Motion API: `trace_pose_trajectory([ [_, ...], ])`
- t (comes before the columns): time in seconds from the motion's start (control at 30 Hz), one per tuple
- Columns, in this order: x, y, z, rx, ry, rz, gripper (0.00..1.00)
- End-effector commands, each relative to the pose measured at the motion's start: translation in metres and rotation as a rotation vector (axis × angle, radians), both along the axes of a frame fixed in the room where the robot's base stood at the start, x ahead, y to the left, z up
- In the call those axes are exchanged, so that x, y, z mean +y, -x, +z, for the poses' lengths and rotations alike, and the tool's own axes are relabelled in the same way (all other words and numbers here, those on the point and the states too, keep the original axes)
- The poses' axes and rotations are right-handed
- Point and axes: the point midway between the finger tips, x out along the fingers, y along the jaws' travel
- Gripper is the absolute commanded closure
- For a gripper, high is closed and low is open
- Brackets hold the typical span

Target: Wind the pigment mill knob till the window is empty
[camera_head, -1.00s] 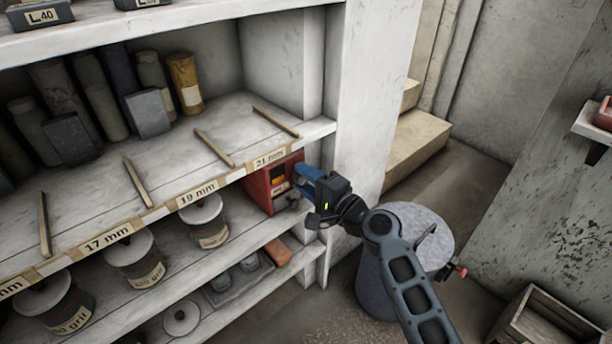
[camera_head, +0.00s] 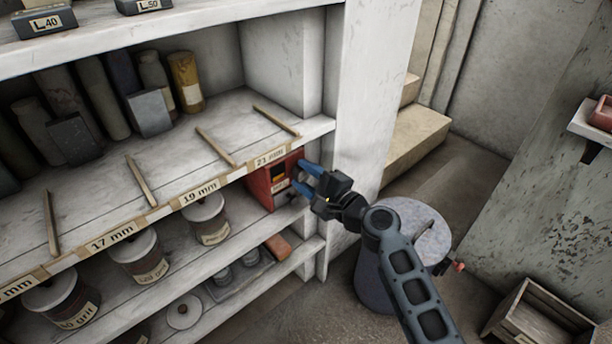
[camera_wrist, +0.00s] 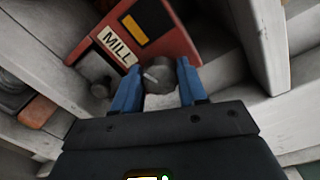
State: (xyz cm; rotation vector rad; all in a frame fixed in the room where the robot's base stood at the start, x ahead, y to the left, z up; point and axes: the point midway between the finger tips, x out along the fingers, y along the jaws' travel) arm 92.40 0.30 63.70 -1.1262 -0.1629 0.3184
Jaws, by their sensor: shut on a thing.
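A grey round knob (camera_wrist: 158,76) with a pale mark sits between the blue fingers of my gripper (camera_wrist: 157,82). My gripper (camera_head: 301,177) is shut on this knob at the mill's front. The fingers hide the knob in the head view.
A second, darker knob (camera_wrist: 100,88) is beside the label. The white shelf upright (camera_head: 365,110) stands close to the right of my gripper. Lidded jars (camera_head: 206,218) stand left of the mill. A grey drum (camera_head: 420,235) stands on the floor under my arm.

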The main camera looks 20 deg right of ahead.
Motion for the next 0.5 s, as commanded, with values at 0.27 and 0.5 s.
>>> trace_pose_trajectory([
  [0.27, -0.0013, 0.0001, -0.0013, 0.001, 0.001, -0.003, 0.49],
  [0.5, -0.0005, 0.0, -0.0006, 0.0, 0.001, -0.002, 0.32],
])
